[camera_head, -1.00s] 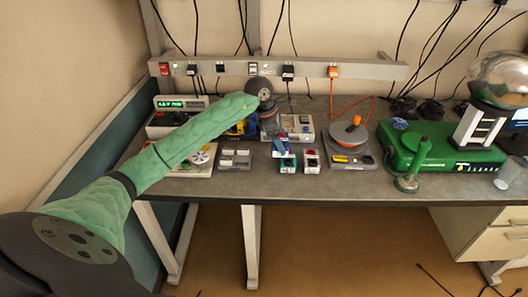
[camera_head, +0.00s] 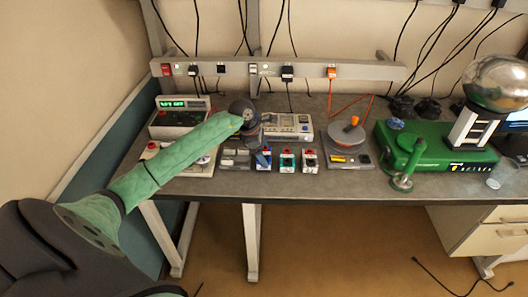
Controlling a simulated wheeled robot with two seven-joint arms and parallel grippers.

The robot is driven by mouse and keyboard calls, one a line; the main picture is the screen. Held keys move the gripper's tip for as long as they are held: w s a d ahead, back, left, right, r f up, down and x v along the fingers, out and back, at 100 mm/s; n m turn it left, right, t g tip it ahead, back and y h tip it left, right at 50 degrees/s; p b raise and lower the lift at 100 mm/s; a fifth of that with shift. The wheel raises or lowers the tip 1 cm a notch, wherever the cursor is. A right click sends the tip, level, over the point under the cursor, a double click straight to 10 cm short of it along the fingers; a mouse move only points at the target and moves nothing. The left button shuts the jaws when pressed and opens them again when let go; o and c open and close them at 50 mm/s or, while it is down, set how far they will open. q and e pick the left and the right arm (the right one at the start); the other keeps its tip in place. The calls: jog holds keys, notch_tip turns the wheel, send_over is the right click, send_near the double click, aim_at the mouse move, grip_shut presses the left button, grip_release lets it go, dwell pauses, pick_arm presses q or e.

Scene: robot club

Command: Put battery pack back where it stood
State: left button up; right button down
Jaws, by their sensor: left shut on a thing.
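The blue battery pack (camera_head: 263,159) is upright at the left end of a short row on the bench, just right of a grey two-part block. My left gripper (camera_head: 261,148) comes down over it from above and is shut on it; the fingers are small and partly hidden by the wrist. I cannot tell whether the pack's base touches the bench. My right gripper is not in view.
The grey block (camera_head: 235,159) is close on the left. A grey instrument (camera_head: 287,127) is behind. A round device with an orange knob (camera_head: 348,137) and a green machine (camera_head: 440,152) stand to the right. The bench's front edge is near the row.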

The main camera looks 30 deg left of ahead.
pick_arm(q)
jog(key=shift+f, duration=0.35)
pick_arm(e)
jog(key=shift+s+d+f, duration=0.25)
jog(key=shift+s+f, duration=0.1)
pick_arm(q)
jog(key=shift+f, duration=0.1)
jog(key=o, duration=1.2)
jog(key=shift+o, duration=0.2)
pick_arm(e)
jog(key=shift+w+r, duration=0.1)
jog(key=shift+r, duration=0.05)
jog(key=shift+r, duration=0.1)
